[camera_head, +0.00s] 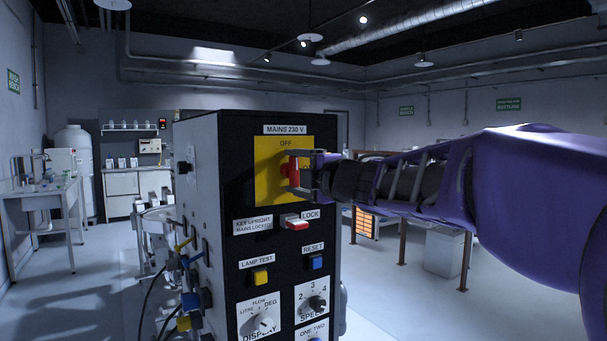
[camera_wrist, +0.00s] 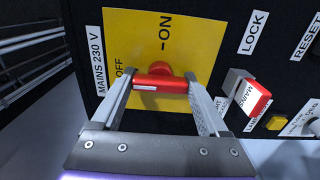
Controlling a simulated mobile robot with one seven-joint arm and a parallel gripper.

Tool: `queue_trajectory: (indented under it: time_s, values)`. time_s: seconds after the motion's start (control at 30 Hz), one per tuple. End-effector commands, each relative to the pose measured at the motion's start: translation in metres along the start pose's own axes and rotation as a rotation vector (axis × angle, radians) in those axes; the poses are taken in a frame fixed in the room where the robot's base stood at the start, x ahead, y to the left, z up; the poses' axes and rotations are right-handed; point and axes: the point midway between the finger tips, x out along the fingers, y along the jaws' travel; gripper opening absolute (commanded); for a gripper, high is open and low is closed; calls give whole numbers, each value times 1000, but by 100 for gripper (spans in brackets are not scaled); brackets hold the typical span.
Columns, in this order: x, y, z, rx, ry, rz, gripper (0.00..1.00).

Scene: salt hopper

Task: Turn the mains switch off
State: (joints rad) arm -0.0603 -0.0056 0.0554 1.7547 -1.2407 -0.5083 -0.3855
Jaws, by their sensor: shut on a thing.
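The mains switch, a red bar handle (camera_head: 293,172) on a yellow plate (camera_head: 264,180), is high on the dark front panel under the "MAINS 230 V" label. The handle also shows in the wrist view (camera_wrist: 160,84). Its bar lies along the panel's up-down direction, with the pale-striped end toward the OFF mark; ON is off to one side. My gripper (camera_head: 303,172) comes from the right in the head view. In the wrist view its fingers (camera_wrist: 161,90) sit at the two ends of the bar, shut on it. The handle's base is partly hidden.
Below the switch, a key with a red-and-white tag (camera_head: 296,223) sticks out at LOCK, close to my lower finger. A yellow lamp-test button (camera_head: 260,276), a blue reset button (camera_head: 317,262) and dials lie lower. Cables hang along the cabinet's left side.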

Motion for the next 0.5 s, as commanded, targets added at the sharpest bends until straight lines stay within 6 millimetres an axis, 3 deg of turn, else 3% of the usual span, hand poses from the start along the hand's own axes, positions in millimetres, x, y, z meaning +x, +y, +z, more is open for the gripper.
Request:
queue_trajectory:
  time_s: [0.33,0.37,0.47,0.5]
  values:
    - [0,1,0,-7,0,1,22]
    - [0,1,0,-6,0,1,81]
    - [0,1,0,-6,0,1,99]
    - [0,1,0,-5,0,1,100]
